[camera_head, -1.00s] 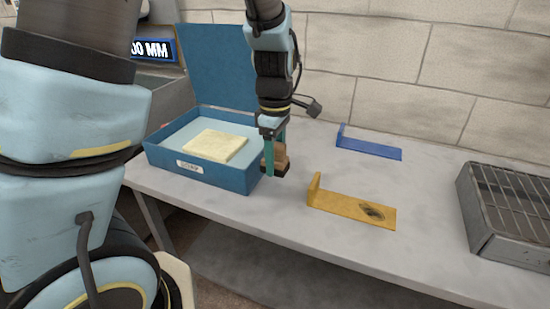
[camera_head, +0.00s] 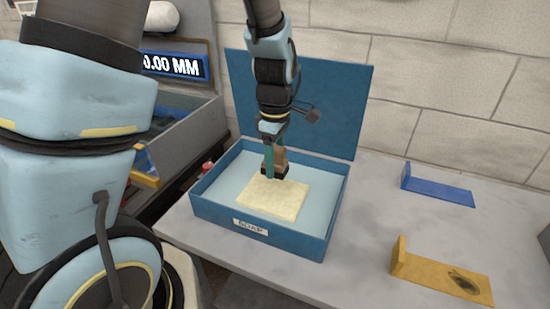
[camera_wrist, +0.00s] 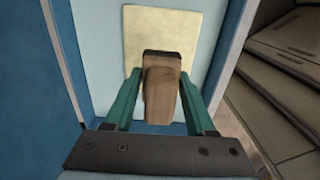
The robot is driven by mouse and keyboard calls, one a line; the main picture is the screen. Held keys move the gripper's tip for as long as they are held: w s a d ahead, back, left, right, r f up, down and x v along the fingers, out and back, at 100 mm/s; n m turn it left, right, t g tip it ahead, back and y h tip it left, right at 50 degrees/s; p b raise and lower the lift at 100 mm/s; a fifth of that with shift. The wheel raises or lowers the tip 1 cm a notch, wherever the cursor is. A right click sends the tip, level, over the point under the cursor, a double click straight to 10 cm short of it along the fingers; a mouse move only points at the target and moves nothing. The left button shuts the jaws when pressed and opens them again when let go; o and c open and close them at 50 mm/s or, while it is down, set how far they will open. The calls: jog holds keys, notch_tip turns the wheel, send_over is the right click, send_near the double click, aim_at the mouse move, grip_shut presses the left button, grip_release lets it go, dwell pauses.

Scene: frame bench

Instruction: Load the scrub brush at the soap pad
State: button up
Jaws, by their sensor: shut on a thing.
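My gripper (camera_head: 274,163) is shut on the scrub brush (camera_head: 281,158), which has a brown wooden handle and a dark lower end. In the wrist view the brush (camera_wrist: 161,85) sits between my green fingers (camera_wrist: 160,100). The soap pad (camera_head: 273,197) is a pale yellow square lying inside the open blue box labelled SOAP (camera_head: 335,222). The brush is over the back edge of the pad. I cannot tell whether its underside touches the pad. In the wrist view the pad (camera_wrist: 140,30) shows behind the brush, partly hidden by it.
The box's raised lid (camera_head: 335,105) stands behind my gripper. A blue bracket (camera_head: 437,188) and a yellow bracket (camera_head: 440,275) with a dark stain lie on the grey table (camera_head: 365,240) to the right. A grey drawer (camera_head: 180,130) and a display reading in MM (camera_head: 172,65) are at left.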

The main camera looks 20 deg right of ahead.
aim_at(273, 192)
jog(key=shift+w+a+f, duration=0.1)
jog(key=shift+w+f, duration=0.15)
notch_tip(273, 192, down, 6)
jog(key=b, duration=0.5)
jog(key=shift+r, duration=0.25)
jog(key=shift+s+f+b, duration=0.1)
jog(key=shift+f+b, duration=0.25)
jog(key=shift+f, duration=0.25)
dwell(1.9)
notch_tip(273, 192, up, 7)
jog(key=p, duration=0.7)
jog(key=shift+r, duration=0.15)
